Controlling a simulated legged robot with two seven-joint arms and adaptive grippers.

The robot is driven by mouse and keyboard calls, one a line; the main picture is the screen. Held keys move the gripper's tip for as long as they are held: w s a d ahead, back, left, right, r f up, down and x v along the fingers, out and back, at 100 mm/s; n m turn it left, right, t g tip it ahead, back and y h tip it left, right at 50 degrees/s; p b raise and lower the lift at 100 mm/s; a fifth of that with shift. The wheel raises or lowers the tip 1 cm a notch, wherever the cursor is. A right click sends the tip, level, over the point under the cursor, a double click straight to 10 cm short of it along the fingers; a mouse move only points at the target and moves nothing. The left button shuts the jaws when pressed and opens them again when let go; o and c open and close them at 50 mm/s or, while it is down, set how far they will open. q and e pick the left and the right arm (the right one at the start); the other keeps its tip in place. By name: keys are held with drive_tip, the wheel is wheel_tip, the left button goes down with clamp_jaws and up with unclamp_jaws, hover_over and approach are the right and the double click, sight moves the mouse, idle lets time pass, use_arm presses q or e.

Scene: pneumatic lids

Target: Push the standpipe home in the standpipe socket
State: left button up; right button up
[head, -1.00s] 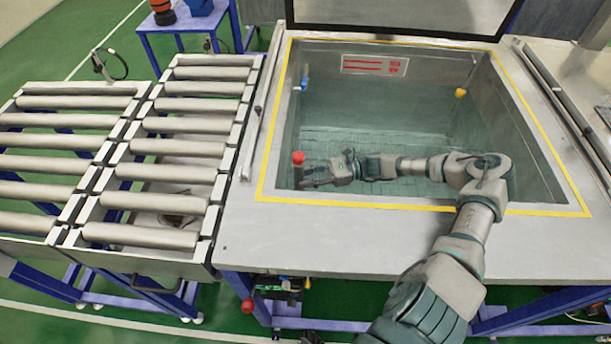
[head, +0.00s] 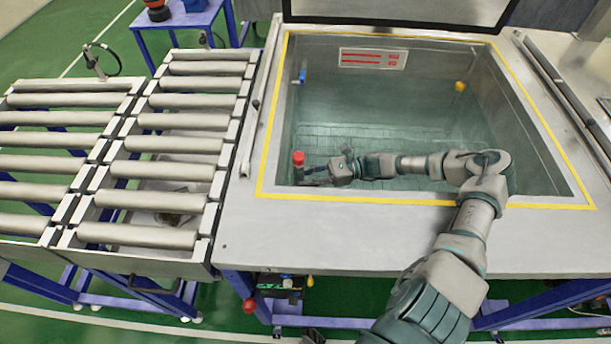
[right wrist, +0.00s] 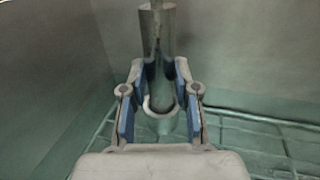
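The standpipe stands near the front left corner of the sunken tank; its red top (head: 298,159) shows in the head view. My right gripper (head: 312,173) reaches into the tank from the right, just below the red top. In the right wrist view the grey metal standpipe (right wrist: 157,35) is upright between the two fingers of my right gripper (right wrist: 160,72), whose blue pads close in on it from both sides. A pale curved rim (right wrist: 160,108) shows low on the pipe. I cannot tell whether it belongs to the socket. The pipe's foot is hidden in the head view. My left gripper is not in view.
The tank has a yellow-edged rim (head: 400,198) and a grid floor (head: 375,140). A blue fitting (head: 302,76) and a yellow one (head: 460,86) sit on its walls. Roller conveyors (head: 150,145) stand at the left. The raised lid (head: 400,12) is behind the tank.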

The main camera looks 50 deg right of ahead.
drive_tip(key=o, duration=0.5)
drive_tip(key=v, duration=1.2)
